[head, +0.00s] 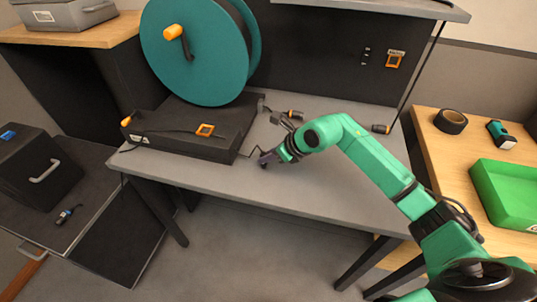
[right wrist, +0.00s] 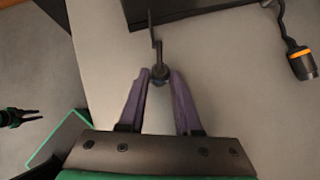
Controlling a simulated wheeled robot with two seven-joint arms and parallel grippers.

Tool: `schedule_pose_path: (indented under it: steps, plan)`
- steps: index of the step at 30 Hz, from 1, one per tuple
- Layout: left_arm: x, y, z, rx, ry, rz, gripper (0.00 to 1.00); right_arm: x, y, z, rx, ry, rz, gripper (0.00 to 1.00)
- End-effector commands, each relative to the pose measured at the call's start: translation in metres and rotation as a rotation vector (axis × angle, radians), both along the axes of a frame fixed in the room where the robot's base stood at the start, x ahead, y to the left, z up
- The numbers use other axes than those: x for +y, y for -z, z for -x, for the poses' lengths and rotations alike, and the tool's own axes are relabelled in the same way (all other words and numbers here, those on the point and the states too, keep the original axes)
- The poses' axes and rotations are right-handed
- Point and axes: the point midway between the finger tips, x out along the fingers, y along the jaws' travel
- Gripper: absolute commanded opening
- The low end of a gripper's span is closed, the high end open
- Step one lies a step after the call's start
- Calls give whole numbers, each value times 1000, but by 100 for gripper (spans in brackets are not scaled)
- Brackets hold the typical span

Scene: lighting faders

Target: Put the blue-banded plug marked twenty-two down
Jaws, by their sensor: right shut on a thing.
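My right gripper (head: 267,158) is over the grey table (head: 330,189), near its front edge and right of the black box. In the right wrist view, its purple fingers (right wrist: 159,80) are shut on a small dark plug with a bluish band (right wrist: 160,76). A dark cable runs from the plug away from the gripper. The plug's number is not readable, and I cannot tell whether it touches the tabletop. The fingers hide most of the plug in the head view.
A teal reel (head: 195,50) stands behind the flat black box (head: 185,130). Orange-banded plugs (head: 381,129) lie toward the table's back. A small blue-marked piece (head: 68,215) lies on the lower left surface. A green tray (head: 508,190) is at right. The table's front right is clear.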

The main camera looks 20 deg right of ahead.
Motion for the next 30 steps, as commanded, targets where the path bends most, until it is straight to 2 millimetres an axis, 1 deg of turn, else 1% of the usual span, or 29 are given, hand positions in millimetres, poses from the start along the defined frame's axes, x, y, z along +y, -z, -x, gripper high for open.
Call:
schedule_pose_path:
  steps: [7,8,9,10,20,23,24,26,30]
  plan:
    - [-1,8,1,2,-1,1,32,0,7,0,-1,1,0,0]
    - [-1,8,1,2,-1,1,32,0,7,0,-1,1,0,36]
    - [-1,7,1,2,-1,1,32,0,6,0,0,1,-1,52]
    - [-1,7,1,2,-1,1,32,0,6,0,0,1,-1,62]
    - [0,4,2,3,-3,1,32,0,4,0,0,1,-1,62]
    - [0,-5,2,3,-3,0,32,0,-6,0,1,0,-1,62]
    - [0,1,2,3,-4,0,32,-4,-6,4,-1,1,1,62]
    - [0,3,2,3,-4,0,32,-9,-14,10,-3,2,2,62]
    - [0,10,2,2,-4,0,32,-23,-41,30,-2,1,7,62]
